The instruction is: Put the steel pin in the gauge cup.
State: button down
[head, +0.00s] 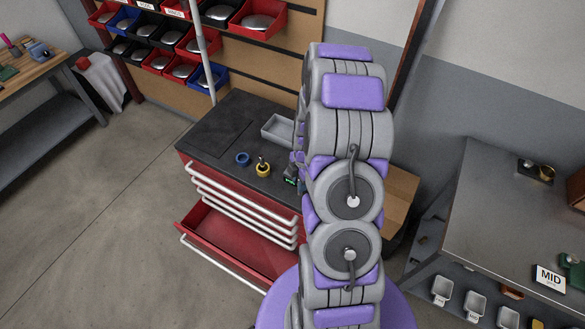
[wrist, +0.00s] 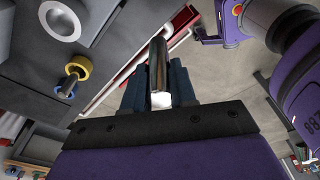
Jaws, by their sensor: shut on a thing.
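A shiny steel pin (wrist: 157,62) stands between the dark fingers of my gripper (wrist: 158,84) in the wrist view. The fingers are shut on it, and its bright end faces the camera. In the head view my arm hides the pin and most of the gripper, which is by the right side of the red tool cart (head: 225,195). I cannot tell for sure which thing is the gauge cup. A small brass cup-like piece (head: 545,173) stands on the right bench. A grey piece with a pale round hollow (wrist: 62,22) shows in the wrist view.
On the cart's dark top are a blue ring (head: 242,158), a yellow ring with a dark stem (head: 262,168) and a grey tray (head: 273,137). A lower drawer (head: 228,240) is pulled out. The right bench (head: 490,215) has much bare top. Open floor lies left.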

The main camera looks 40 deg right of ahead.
jog(key=w+d+f+b, duration=0.1)
jog(key=w+d, duration=0.1)
jog(key=w, duration=0.1)
jog(key=w+d+f, duration=0.2)
jog(key=w+d, duration=0.1)
jog(key=w, duration=0.1)
jog(key=w+d+f+b, duration=0.1)
jog(key=w+d, duration=0.1)
jog(key=w, duration=0.2)
jog(key=shift+w+d+f+b, duration=0.2)
jog(key=shift+d+b, duration=0.1)
jog(key=shift+d, duration=0.1)
jog(key=shift+s+r, duration=0.1)
dwell(0.3)
jog(key=shift+d, duration=0.1)
jog(key=c, duration=0.9)
grip_release()
